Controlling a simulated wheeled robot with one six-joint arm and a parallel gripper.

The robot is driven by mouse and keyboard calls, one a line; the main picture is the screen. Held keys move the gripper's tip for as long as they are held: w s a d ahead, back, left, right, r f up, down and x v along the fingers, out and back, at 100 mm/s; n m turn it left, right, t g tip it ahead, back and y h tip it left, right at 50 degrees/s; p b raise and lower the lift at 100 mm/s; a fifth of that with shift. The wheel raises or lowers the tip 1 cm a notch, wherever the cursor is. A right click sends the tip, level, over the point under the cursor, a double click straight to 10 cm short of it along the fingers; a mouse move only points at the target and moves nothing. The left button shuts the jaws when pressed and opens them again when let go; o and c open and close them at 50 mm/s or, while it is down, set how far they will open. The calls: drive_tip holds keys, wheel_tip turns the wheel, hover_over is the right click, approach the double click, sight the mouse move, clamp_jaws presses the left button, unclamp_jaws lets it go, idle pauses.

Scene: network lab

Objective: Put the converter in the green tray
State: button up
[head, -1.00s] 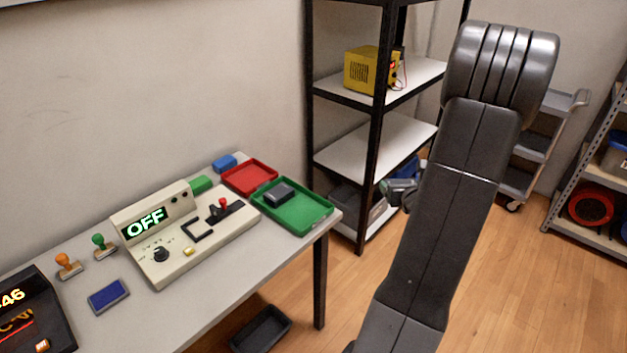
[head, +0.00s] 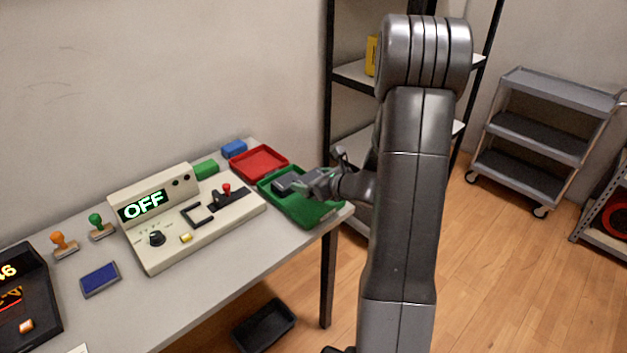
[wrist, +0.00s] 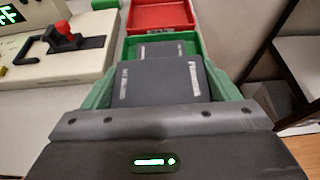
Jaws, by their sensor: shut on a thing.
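My gripper (head: 308,184) is over the green tray (head: 318,221) on the table. In the wrist view its fingers (wrist: 163,82) are shut on a dark grey box with small white lettering, taken as the converter (wrist: 160,88). Another dark box (head: 280,188) lies in the far part of the green tray; it also shows behind the held box in the wrist view (wrist: 158,49). The green tray's rim (wrist: 190,38) shows around them. In the head view my gripper mostly covers the held box. I cannot tell whether it touches the tray floor.
A red tray (head: 258,163) adjoins the green tray's far side. A beige console (head: 165,248) reading OFF, with a red-knobbed lever (head: 227,189), stands left of it. Green (head: 205,169) and blue (head: 234,148) blocks lie behind. A shelf rack (head: 355,76) stands beyond the table's right end.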

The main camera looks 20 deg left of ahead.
sight(313, 207)
drive_tip(key=shift+f+b, duration=2.1)
drive_tip(key=shift+f, duration=1)
drive_tip(key=shift+f+b, duration=0.55)
drive_tip(key=shift+b, duration=0.05)
drive_tip(key=o, duration=1.2)
drive_tip(key=shift+c, duration=0.2)
drive_tip(key=shift+d, duration=0.15)
